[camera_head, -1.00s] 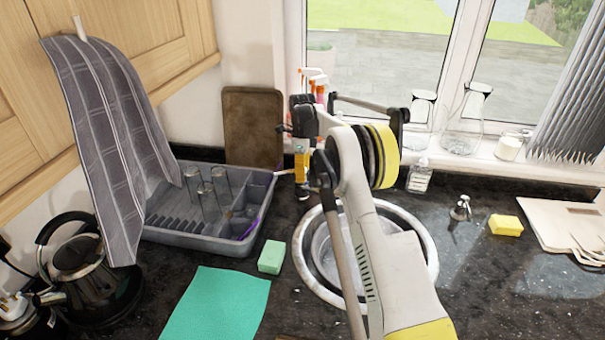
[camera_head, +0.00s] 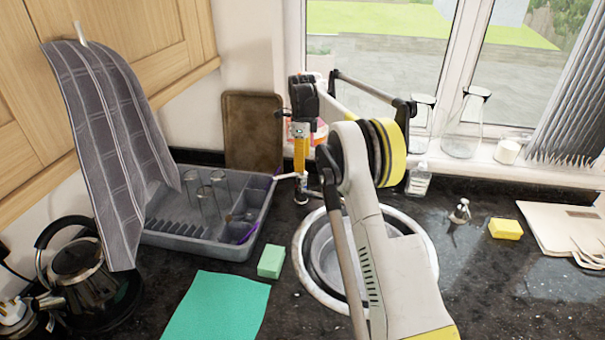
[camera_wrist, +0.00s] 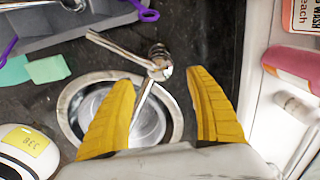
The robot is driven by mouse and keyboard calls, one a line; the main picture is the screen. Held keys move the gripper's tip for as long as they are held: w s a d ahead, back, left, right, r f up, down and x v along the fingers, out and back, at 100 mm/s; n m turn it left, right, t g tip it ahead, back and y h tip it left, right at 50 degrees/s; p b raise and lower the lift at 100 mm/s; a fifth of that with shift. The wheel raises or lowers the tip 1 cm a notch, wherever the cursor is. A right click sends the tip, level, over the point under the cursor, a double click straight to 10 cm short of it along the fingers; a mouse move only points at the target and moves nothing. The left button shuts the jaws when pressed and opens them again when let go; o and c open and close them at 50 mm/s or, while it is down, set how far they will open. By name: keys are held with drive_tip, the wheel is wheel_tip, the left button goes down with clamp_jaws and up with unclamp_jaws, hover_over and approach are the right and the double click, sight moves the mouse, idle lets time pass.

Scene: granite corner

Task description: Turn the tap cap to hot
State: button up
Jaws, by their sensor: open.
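The chrome tap (camera_wrist: 158,72) stands at the back edge of the round sink. Its rounded cap (camera_wrist: 158,52) shows in the wrist view, between and beyond my fingertips. One chrome bar runs from the tap to the upper left, and another runs down over the sink. In the head view the tap (camera_head: 301,192) is small and partly covered by my gripper (camera_head: 300,172). My gripper's yellow fingers point down above the tap. In the wrist view my gripper (camera_wrist: 158,78) is open and empty, with a finger on each side of the tap and no clear contact.
The round sink (camera_head: 300,262) lies partly behind my arm. A grey drying rack (camera_head: 200,243) with glasses stands left of the tap, and a brown board (camera_head: 252,130) leans behind. A green sponge (camera_head: 271,259) lies near the sink. Bottles, including a pink one (camera_wrist: 295,68), stand by the window.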

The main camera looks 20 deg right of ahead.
wheel_tip(320, 180, up, 5)
drive_tip(key=shift+r, duration=0.1)
idle(0.5)
